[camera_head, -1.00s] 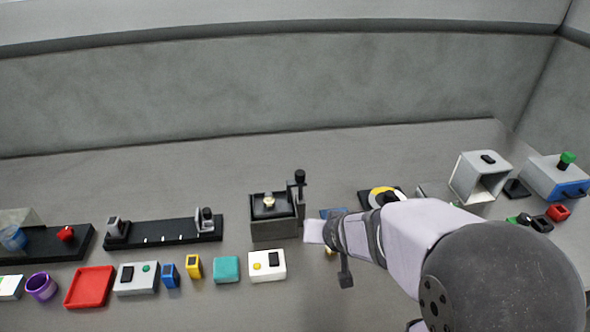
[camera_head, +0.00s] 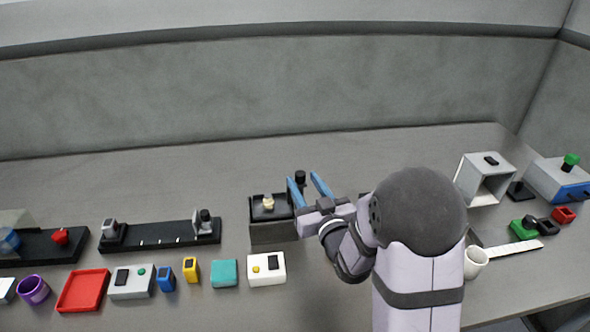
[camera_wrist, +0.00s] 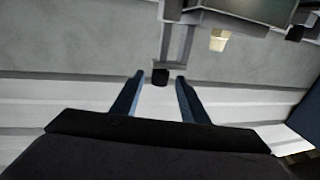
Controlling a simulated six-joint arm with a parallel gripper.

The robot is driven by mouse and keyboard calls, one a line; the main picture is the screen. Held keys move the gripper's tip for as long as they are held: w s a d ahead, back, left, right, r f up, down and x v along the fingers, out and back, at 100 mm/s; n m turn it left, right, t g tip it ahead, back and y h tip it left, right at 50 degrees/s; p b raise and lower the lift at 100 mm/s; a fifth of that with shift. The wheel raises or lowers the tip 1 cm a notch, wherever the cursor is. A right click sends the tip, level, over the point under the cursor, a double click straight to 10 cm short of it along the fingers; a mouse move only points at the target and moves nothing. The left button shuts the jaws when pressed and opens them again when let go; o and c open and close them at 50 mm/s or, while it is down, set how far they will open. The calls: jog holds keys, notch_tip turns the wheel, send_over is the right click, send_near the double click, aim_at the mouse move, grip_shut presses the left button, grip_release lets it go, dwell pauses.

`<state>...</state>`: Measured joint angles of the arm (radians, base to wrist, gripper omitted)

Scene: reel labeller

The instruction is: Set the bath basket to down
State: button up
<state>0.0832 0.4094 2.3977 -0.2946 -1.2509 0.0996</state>
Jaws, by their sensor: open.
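The bath (camera_head: 272,232) is a dark grey box, with a small cream piece (camera_head: 268,202) in the basket area at its top. A black knob (camera_head: 300,177) stands above the bath's right side; its post is now mostly hidden by my gripper. The basket itself is hard to make out. My gripper (camera_head: 305,177) is open and empty, its two blue fingers on either side of the knob. In the wrist view the black knob (camera_wrist: 160,77) shows between the fingertips (camera_wrist: 160,80), with gaps on both sides. The cream piece (camera_wrist: 219,40) shows at upper right.
A white box with a yellow button (camera_head: 267,268) stands in front of the bath. A black rail (camera_head: 160,235) lies to the left. A white cup (camera_head: 475,262) and an open grey box (camera_head: 485,180) are on the right. The table behind is clear.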

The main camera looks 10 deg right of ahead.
jog(key=w+a+p, duration=0.1)
jog(key=w+p, duration=0.1)
jog(key=w, duration=0.5)
jog(key=shift+a, duration=0.25)
jog(key=shift+w, duration=0.1)
grip_shut()
jog(key=shift+f, duration=0.2)
